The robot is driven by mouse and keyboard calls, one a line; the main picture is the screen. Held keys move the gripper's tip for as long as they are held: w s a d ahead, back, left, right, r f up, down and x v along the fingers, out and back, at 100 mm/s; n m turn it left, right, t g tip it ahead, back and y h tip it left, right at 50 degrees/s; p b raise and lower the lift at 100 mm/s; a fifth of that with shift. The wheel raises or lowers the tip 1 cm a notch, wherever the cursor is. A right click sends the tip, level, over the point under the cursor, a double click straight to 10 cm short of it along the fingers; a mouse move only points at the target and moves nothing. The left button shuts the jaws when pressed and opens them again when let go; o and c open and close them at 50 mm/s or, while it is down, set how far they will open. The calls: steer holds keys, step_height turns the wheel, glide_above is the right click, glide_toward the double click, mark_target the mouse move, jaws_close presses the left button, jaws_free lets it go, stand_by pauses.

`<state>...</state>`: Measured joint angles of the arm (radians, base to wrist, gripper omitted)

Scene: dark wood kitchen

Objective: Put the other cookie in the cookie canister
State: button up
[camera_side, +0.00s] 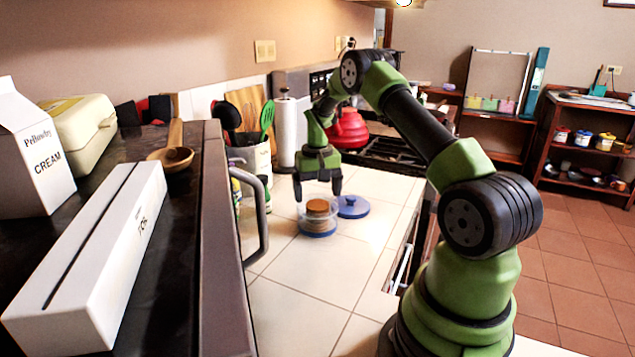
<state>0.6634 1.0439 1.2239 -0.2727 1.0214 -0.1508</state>
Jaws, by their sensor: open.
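A clear round canister with a blue base (318,230) stands on the white tiled counter. Brown cookies (318,207) show inside it, stacked up near its rim; I cannot tell how many. A blue lid (352,206) with a knob lies on the counter just to the right of the canister. My gripper (318,190) points down right above the canister, its two fingers spread to either side of the opening. It is open, and no cookie shows held between the fingers. No separate cookie is visible on the counter.
A utensil crock (257,165) and paper towel roll (287,130) stand behind, to the left. A red kettle (348,130) sits by the stove (395,152). A dark raised ledge with a handle (258,215) borders the left. The front counter tiles are clear.

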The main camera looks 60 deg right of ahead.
step_height(320, 180, up, 10)
steer(key=shift+f, duration=0.15)
stand_by(0.7)
steer(key=s+a+r+n+t, duration=0.2)
steer(key=s+a+r+t, duration=0.1)
steer(key=a+r, duration=1.15)
steer(key=s+a+f+n+t+y, duration=0.1)
steer(key=s+a+n+t+y, duration=0.1)
steer(key=s+a, duration=1.1)
steer(key=shift+s+a+n+t, duration=0.15)
steer(key=shift+s+n+t, duration=0.35)
steer(key=shift+s+t, duration=0.5)
